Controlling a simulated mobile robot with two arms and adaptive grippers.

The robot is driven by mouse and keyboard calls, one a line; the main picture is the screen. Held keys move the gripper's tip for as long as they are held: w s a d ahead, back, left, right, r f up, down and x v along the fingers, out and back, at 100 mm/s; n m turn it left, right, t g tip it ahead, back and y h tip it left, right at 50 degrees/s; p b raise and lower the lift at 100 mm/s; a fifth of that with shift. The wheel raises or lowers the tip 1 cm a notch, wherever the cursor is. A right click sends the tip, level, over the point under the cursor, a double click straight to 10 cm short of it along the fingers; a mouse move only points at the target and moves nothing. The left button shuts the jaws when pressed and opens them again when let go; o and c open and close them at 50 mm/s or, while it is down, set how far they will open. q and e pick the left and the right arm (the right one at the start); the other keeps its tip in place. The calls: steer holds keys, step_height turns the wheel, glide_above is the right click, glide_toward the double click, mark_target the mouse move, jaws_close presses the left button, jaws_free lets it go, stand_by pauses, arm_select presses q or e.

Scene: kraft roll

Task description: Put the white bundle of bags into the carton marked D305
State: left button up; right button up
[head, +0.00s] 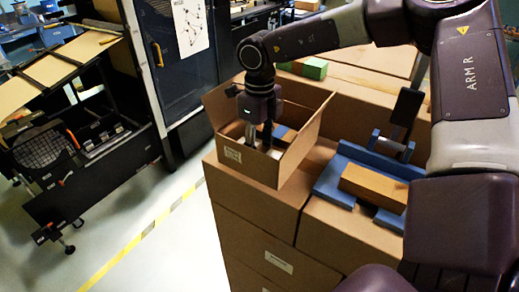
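An open-topped brown carton (293,162) stands on stacked cardboard boxes in the middle of the head view. My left gripper is not in view.
A blue stand (336,180) with a cardboard-coloured block (374,187) sits right of the carton. A green block (314,68) lies behind it. A black bench (88,165) stands left, across a floor with a yellow line (150,228). The floor between is clear.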

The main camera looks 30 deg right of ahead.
steer(key=shift+f, duration=0.15)
steer(key=o, duration=0.9)
steer(key=shift+o, duration=0.2)
steer(key=shift+r, duration=0.25)
steer(key=shift+w+r, duration=0.15)
steer(key=shift+r, duration=0.05)
step_height(320, 180, up, 12)
steer(key=b, duration=0.3)
steer(key=shift+f, duration=0.25)
steer(key=shift+f, duration=0.15)
